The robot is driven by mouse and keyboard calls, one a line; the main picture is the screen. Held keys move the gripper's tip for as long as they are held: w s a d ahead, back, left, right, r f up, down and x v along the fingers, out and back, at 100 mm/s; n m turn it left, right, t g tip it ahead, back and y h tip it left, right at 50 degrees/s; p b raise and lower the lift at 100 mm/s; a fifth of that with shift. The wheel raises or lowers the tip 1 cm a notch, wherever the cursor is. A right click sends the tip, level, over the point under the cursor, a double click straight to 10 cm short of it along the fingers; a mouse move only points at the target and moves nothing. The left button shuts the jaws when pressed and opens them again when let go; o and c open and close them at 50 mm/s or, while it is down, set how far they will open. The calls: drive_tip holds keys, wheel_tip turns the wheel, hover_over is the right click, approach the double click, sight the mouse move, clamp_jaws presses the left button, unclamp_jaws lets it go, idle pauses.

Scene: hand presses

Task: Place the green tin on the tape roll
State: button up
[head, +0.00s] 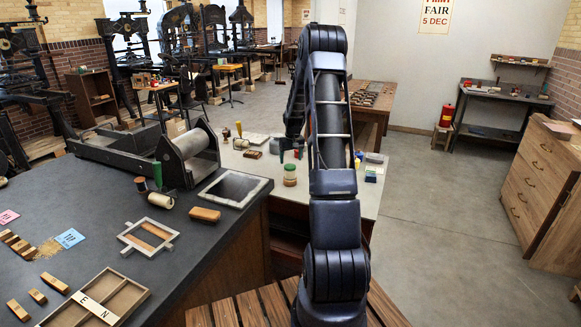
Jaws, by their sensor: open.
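The green tin (290,168) is on the light work table beyond the dark bench. It appears to sit upright on a tan, ring-like piece that looks like the tape roll (289,181); the two are stacked closely. My gripper (291,153) is open and points down just above the tin, with a small gap seeming to show between them. The fingers are small and dark here, so their exact spacing is hard to see. My arm hides part of the table to the right of the tin.
The dark bench (215,243) on the left holds a roller press (195,145), a grey plate (235,188), a wooden block (204,214) and a type tray (90,305). Small blue and yellow items (371,174) stand right of my arm. The floor at right is clear.

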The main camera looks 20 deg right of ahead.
drive_tip(key=r, duration=0.3)
drive_tip(key=shift+s+r, duration=0.3)
drive_tip(key=s+a+r+t, duration=0.1)
drive_tip(key=s+a+r, duration=0.5)
drive_tip(key=s+r, duration=0.4)
drive_tip(key=s+a+r, duration=0.6)
drive_tip(key=s+r, duration=0.4)
drive_tip(key=s+a+r+t, duration=0.1)
drive_tip(key=s+a, duration=0.2)
drive_tip(key=s, duration=1.1)
drive_tip(key=s+a+r, duration=0.1)
drive_tip(key=s+a, duration=0.2)
drive_tip(key=s, duration=1)
drive_tip(key=shift+s+a+r+t, duration=0.35)
drive_tip(key=shift+t, duration=0.05)
